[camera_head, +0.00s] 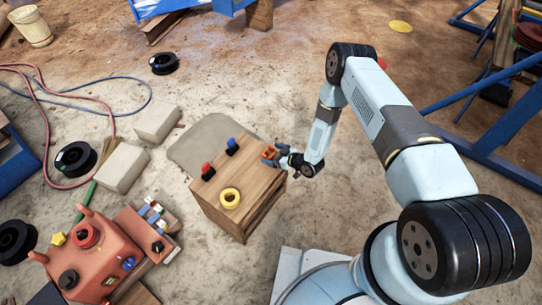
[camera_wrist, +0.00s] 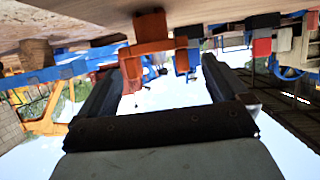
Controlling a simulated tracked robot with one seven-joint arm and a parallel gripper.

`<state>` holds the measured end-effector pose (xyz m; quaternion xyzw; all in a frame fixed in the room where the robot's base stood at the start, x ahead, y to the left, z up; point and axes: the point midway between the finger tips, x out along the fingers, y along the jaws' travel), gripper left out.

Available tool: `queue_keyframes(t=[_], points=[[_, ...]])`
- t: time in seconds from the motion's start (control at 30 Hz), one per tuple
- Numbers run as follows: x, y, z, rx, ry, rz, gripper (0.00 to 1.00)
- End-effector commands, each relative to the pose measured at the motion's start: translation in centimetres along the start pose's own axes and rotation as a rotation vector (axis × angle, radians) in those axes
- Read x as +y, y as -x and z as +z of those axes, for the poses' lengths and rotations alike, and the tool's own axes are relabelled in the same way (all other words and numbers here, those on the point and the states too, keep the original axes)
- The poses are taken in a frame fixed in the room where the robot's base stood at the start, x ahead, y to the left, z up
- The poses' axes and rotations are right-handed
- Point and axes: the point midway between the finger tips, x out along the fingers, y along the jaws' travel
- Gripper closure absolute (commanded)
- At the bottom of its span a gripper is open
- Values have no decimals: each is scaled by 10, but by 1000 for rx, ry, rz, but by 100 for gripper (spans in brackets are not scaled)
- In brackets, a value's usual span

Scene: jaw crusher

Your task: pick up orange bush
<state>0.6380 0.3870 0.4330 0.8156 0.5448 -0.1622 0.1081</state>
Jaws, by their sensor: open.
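The orange bush (camera_head: 268,152) stands near the right edge of the wooden box top (camera_head: 250,178). In the wrist view, which looks upside down, the orange bush (camera_wrist: 151,32) shows at the top, in the gap between my fingers. My gripper (camera_head: 281,157) is at the box's right edge, beside the orange bush. In the wrist view, my gripper (camera_wrist: 160,66) is open, with one finger at each side and nothing clamped. I cannot tell exactly how deep the orange bush sits between the fingers.
A red-and-black part (camera_head: 207,171), a blue-and-black part (camera_head: 232,146) and a yellow ring (camera_head: 230,198) are also on the box. A red machine (camera_head: 95,255) stands at the lower left. Concrete blocks (camera_head: 122,167) lie left of the box. Open ground lies behind it.

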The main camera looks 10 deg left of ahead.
Motion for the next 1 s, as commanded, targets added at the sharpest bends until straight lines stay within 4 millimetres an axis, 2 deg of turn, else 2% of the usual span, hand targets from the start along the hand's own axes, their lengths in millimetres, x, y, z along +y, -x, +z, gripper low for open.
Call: queue_keyframes(t=[0.1,0.23,0.57,1.0], points=[[-1,-18,-1,0,3,-3,0],[-1,-31,0,0,0,-2,0],[0,-36,0,-1,0,-1,1],[0,-36,0,-1,0,-2,43]])
